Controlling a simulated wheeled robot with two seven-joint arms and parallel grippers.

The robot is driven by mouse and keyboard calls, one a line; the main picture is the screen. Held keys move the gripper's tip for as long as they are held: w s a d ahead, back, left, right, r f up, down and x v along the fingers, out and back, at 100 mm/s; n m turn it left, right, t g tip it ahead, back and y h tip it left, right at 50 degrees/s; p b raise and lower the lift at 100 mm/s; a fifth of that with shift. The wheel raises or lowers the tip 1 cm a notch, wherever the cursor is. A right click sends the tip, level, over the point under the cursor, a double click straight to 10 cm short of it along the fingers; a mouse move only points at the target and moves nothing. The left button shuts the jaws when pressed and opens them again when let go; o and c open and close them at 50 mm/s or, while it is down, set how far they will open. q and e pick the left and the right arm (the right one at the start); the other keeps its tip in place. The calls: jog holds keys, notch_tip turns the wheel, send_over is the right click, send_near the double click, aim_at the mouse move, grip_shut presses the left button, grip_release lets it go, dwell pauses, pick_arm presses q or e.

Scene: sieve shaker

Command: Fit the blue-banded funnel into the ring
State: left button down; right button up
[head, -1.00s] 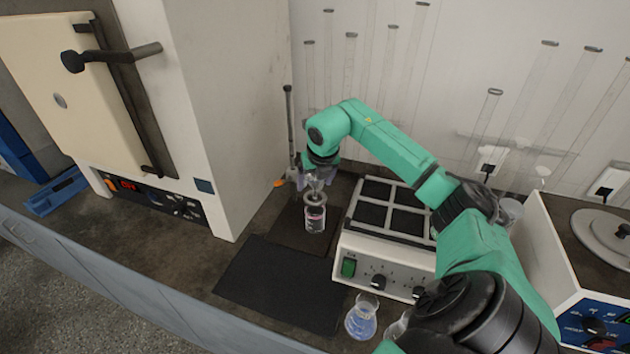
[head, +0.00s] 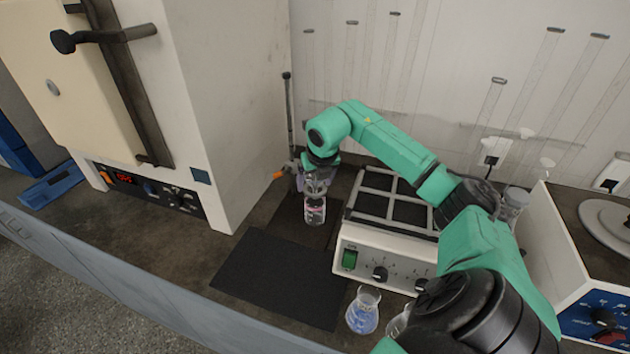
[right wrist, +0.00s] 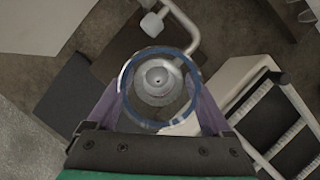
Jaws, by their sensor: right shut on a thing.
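My right gripper (head: 314,182) is shut on the clear funnel (head: 316,187), which sits upright above a small glass vessel (head: 315,212) with a reddish mark. In the right wrist view the funnel's blue rim (right wrist: 160,50) lies between my purple fingers (right wrist: 160,100). A grey round part with a dark central hole shows through the funnel; I cannot tell ring from funnel stem there. The stand (head: 289,120) rises just behind and left of my gripper. The ring is mostly hidden by gripper and funnel, so seating cannot be told. My left gripper is out of view.
A white shaker box (head: 385,262) stands close right of the vessel. A flask with blue liquid (head: 363,312) stands in front of it. A dark mat (head: 275,280) lies clear in front. A large oven (head: 240,110) stands at left.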

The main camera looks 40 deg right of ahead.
dwell(0.3)
jog(key=shift+f+b, duration=0.6)
jog(key=shift+f, duration=0.15)
jog(key=shift+f, duration=0.25)
jog(key=o, duration=1.2)
jog(key=shift+c, duration=0.2)
jog(key=shift+r, duration=0.1)
